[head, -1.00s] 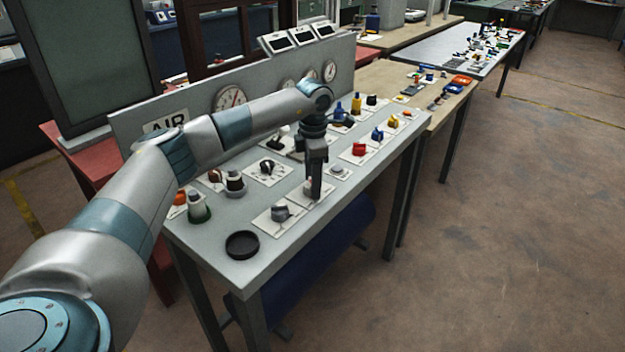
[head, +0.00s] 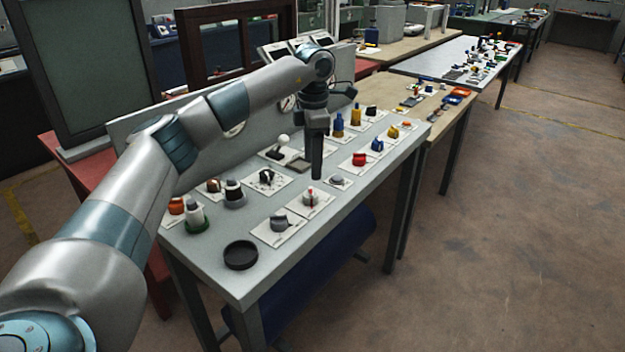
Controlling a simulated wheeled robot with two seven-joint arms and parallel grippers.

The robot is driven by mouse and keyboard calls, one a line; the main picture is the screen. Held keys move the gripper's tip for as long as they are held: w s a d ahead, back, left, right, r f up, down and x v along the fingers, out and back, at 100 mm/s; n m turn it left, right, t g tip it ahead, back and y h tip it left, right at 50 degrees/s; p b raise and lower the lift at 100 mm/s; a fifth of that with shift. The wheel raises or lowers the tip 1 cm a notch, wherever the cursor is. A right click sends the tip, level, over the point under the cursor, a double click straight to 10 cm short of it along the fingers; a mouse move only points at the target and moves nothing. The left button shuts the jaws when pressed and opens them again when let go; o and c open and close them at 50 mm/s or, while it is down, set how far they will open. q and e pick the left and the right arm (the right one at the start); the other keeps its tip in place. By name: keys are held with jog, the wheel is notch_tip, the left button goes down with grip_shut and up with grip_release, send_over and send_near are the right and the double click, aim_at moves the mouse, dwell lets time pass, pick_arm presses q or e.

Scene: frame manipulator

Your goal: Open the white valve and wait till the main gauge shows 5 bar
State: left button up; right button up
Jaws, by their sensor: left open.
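My left gripper (head: 317,172) points down above the grey panel table (head: 345,200), and its jaws look narrow from here. It is apart from the controls and holds nothing that I can see. Below it, a small red-marked control (head: 310,196) sits on a white plate. A white ball-topped lever (head: 283,141) stands behind and left of the gripper. I cannot tell for certain which control is the white valve. The large gauge (head: 235,130) on the upright panel is almost all hidden by my left arm, so its reading cannot be seen. My right gripper is out of view.
A black round dish (head: 240,254) lies at the table's near left corner. Grey (head: 279,222), black (head: 266,177), red (head: 360,159), blue (head: 377,144) and yellow (head: 394,131) controls stand close around. Floor to the right is clear.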

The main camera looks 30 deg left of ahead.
pick_arm(q)
notch_tip(320, 180, up, 8)
jog(key=shift+d+b, duration=0.15)
jog(key=shift+b, duration=0.3)
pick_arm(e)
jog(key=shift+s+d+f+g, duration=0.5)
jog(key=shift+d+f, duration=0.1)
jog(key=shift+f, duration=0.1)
pick_arm(q)
jog(key=shift+s, duration=0.2)
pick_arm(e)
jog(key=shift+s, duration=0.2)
